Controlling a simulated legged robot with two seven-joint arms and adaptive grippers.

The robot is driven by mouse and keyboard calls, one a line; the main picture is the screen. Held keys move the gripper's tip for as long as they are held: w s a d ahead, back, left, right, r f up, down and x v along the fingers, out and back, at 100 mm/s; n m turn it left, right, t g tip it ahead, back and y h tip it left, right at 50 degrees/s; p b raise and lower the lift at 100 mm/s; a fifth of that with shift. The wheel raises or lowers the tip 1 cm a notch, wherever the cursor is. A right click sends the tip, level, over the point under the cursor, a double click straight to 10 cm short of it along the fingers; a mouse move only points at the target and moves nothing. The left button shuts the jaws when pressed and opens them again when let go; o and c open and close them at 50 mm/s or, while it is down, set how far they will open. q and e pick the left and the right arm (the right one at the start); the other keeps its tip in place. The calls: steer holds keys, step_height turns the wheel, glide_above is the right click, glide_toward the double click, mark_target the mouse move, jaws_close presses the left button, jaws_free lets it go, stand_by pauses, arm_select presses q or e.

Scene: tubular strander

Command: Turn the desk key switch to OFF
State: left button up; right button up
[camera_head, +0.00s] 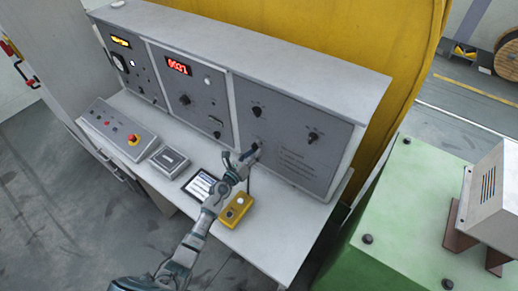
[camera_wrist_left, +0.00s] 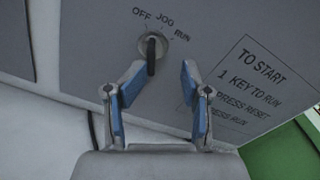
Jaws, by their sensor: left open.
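The key switch (camera_wrist_left: 152,47) is on the grey panel, with OFF, JOG and RUN marked in an arc above it. Its dark key stands roughly upright in the picture; I cannot tell for sure which mark it is set to. My left gripper (camera_wrist_left: 160,76) is open, its blue-padded fingers apart just below and to either side of the key, not closed on it. In the head view my left gripper (camera_head: 251,154) is at the lower left of the right-hand desk panel (camera_head: 290,140) and hides the key switch. My right gripper is not in view.
Two other knobs (camera_head: 257,111) (camera_head: 313,137) sit on the same panel. A red emergency button (camera_head: 133,139) is further left. A green machine (camera_head: 400,215) stands at the right.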

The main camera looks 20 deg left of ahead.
mark_target(255, 148)
arm_select(q)
steer(key=shift+w+r, duration=0.2)
steer(key=shift+w, duration=0.4)
steer(key=shift+w+r, duration=0.15)
steer(key=shift+w, duration=0.4)
steer(key=shift+w+a+f, duration=0.3)
steer(key=shift+w+a, duration=0.15)
steer(key=shift+w, duration=0.1)
steer(key=shift+d+r, duration=0.1)
steer(key=shift+d, duration=0.65)
jaws_close()
steer(key=n+p, duration=0.1)
steer(key=a+n, duration=0.1)
steer(key=shift+r+n+p, duration=0.15)
steer(key=shift+n+p, duration=0.15)
steer(key=shift+p, duration=0.05)
steer(key=shift+n, duration=0.5)
steer(key=shift+d, duration=0.1)
steer(key=shift+d+n, duration=0.15)
steer(key=shift+n, duration=0.15)
jaws_free()
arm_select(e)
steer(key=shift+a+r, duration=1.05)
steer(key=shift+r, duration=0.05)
arm_select(q)
steer(key=shift+a, duration=0.2)
